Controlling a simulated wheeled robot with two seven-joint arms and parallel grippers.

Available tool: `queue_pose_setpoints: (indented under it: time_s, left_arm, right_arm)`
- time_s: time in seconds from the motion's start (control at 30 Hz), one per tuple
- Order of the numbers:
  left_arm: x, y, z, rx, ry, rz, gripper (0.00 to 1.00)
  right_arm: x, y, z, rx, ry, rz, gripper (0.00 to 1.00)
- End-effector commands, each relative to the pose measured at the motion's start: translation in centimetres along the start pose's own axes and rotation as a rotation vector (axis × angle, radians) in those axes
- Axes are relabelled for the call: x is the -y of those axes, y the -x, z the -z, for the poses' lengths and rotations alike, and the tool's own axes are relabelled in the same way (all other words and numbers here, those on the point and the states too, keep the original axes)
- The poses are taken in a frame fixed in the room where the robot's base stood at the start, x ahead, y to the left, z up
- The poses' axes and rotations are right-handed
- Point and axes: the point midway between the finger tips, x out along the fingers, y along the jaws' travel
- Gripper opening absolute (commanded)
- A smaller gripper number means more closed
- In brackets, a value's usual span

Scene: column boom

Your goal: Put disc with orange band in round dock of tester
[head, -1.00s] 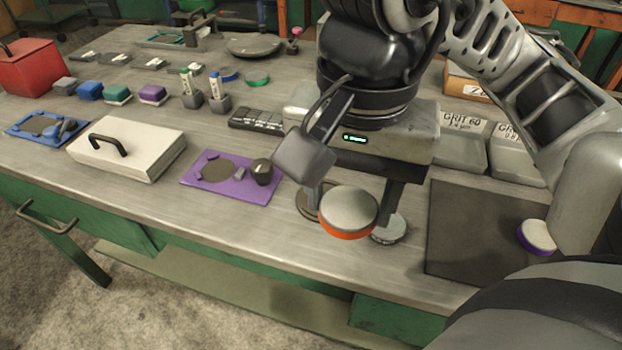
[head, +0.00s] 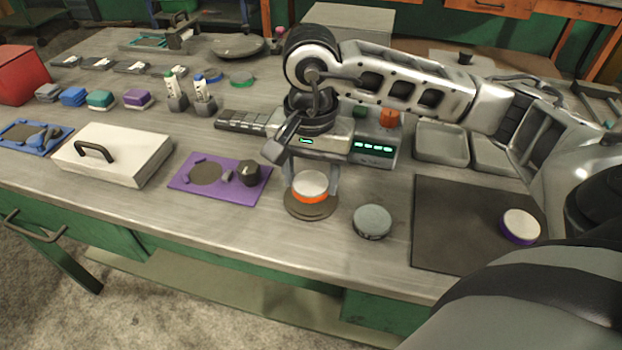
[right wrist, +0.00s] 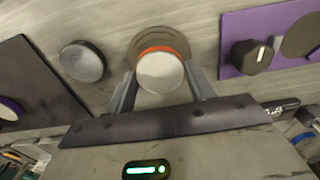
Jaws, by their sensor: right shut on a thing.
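The disc with the orange band (head: 310,184) has a pale top and is between the fingers of my right gripper (head: 312,181), which is shut on it. In the right wrist view the disc (right wrist: 161,73) also sits between both fingers. A round brown-grey dock (head: 311,210) lies on the bench directly under the disc; its rim also shows in the right wrist view (right wrist: 158,36). I cannot tell whether the disc touches it. The tester body (head: 375,150), with green lights and an orange part, stands behind, partly hidden by my gripper. My left gripper is not in view.
A grey disc (head: 372,221) lies right of the dock. A purple-banded disc (head: 520,226) lies on a dark mat (head: 450,235). A purple board (head: 195,190) with a dark knob lies to the left, beside a white case (head: 115,150). The bench's front edge is near.

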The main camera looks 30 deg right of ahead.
Motion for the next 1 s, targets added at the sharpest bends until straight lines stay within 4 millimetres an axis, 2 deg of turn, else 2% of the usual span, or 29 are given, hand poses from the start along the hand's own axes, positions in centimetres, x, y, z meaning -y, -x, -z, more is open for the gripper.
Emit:
queue_pose_setpoints:
  time_s: [0.13, 0.53, 0.57, 0.6, 0.63, 1.0]
  left_arm:
    - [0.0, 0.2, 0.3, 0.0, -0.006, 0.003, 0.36]
    - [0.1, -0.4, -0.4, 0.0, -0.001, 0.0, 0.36]
    - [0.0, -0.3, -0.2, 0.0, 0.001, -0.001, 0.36]
    - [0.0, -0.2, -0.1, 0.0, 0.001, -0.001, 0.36]
    - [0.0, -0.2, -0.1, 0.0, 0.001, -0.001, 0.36]
    - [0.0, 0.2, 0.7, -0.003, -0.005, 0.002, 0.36]
  right_arm:
    - [-0.1, -1.5, 0.0, -0.001, 0.0, -0.001, 0.15]
    - [0.0, -2.2, 0.0, -0.002, 0.0, 0.002, 0.15]
    - [0.0, -2.1, 0.0, -0.001, 0.0, 0.0, 0.59]
    - [0.0, -2.0, 0.0, -0.001, 0.0, 0.0, 0.7]
    - [0.0, -2.0, 0.0, -0.001, 0.0, 0.0, 0.76]
    - [0.0, -1.4, -0.1, 0.0, 0.0, 0.0, 0.76]
